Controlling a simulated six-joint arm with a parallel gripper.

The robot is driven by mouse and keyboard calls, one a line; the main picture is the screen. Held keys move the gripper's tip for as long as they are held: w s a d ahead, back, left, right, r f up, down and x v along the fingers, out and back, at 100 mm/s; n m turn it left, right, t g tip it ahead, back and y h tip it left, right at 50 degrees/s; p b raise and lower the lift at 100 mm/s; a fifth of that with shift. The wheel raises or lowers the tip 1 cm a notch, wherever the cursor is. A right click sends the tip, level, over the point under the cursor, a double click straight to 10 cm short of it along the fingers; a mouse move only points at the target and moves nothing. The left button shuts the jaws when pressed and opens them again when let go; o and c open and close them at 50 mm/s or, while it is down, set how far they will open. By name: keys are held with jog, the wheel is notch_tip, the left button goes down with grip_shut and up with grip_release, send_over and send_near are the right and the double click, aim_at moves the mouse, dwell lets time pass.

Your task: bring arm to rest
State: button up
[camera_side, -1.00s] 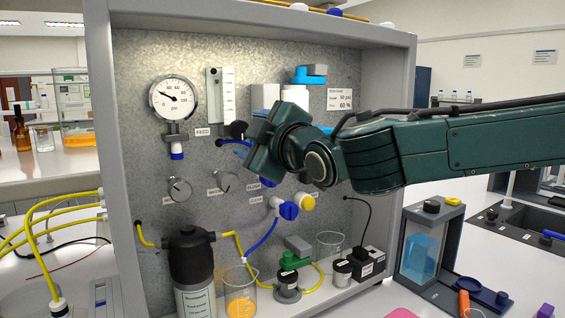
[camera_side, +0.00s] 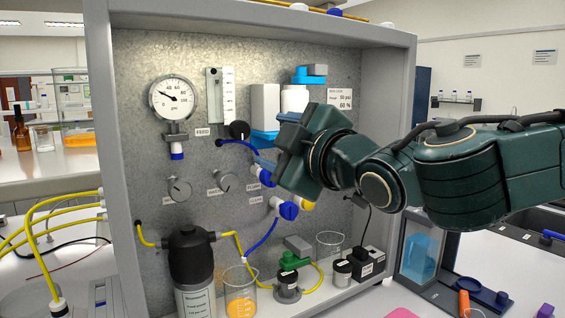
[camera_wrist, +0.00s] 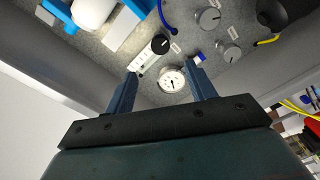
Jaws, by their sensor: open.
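My gripper (camera_side: 283,150) is in front of the right half of the grey panel (camera_side: 215,100) in the side view, level with the blue-and-white bottles. In the wrist view my gripper (camera_wrist: 162,88) has its two fingers well apart with nothing between them. Beyond the fingers the wrist view shows the pressure gauge (camera_wrist: 172,79) and the flowmeter (camera_wrist: 146,60). My arm reaches in from the right edge of the side view.
The rig's grey frame (camera_side: 390,110) stands close to my arm on the right. Below are a black filter housing (camera_side: 190,255), a beaker of orange liquid (camera_side: 240,292), blue valve (camera_side: 288,210) and a clear case with blue contents (camera_side: 418,255). Yellow tubes (camera_side: 50,205) loop at left.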

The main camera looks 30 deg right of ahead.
jog(key=s+d+f+m+g+h, duration=0.1)
jog(key=s+d+f+m+g, duration=0.25)
jog(key=d, duration=0.55)
jog(key=s+d+f+m+g, duration=0.3)
jog(key=d+f, duration=0.2)
jog(key=d, duration=0.3)
jog(key=s+d+f+m+g, duration=0.1)
jog(key=s+d+f+g, duration=0.1)
jog(key=s, duration=0.5)
jog(key=s+d+f+m+g, duration=0.2)
jog(key=s+f, duration=0.3)
jog(key=s, duration=0.2)
jog(key=s+d+f+m+g+y, duration=0.1)
jog(key=s+d+f+m+g, duration=0.1)
jog(key=s+f, duration=0.2)
jog(key=s, duration=0.3)
jog(key=shift+d+f, duration=0.25)
jog(key=shift+d, duration=0.05)
